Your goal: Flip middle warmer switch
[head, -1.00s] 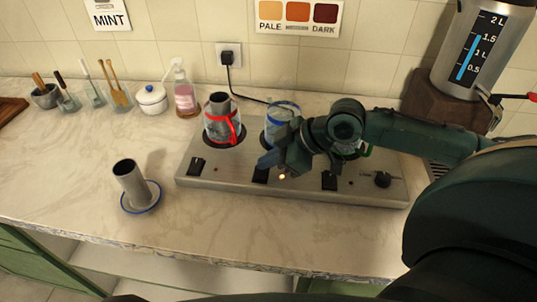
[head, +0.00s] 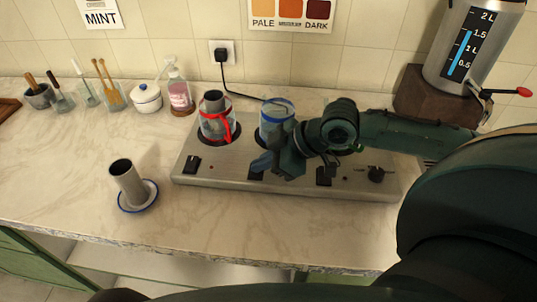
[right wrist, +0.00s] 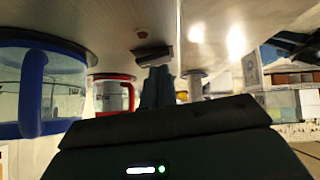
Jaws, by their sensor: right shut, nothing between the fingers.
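The metal warmer (head: 222,176) has three black switches along its front. The middle switch (head: 256,175) is partly hidden by my right gripper (head: 262,164), which is shut and empty just over it. I cannot tell if they touch or how the switch is tilted. The lamp spot to its right is covered by the gripper. The left switch (head: 192,163) and right switch (head: 324,176) stand to either side. In the right wrist view the shut fingers (right wrist: 157,85) reach toward a dark switch (right wrist: 155,57); I cannot tell which one. My left gripper is not in view.
A red-handled pot (head: 217,120) and a blue-rimmed pot (head: 276,120) stand on the warmer. A green-marked one is mostly hidden behind my arm. A knob (head: 376,174) is at the right. A metal cup (head: 125,180) on a saucer stands left; the counter around it is clear.

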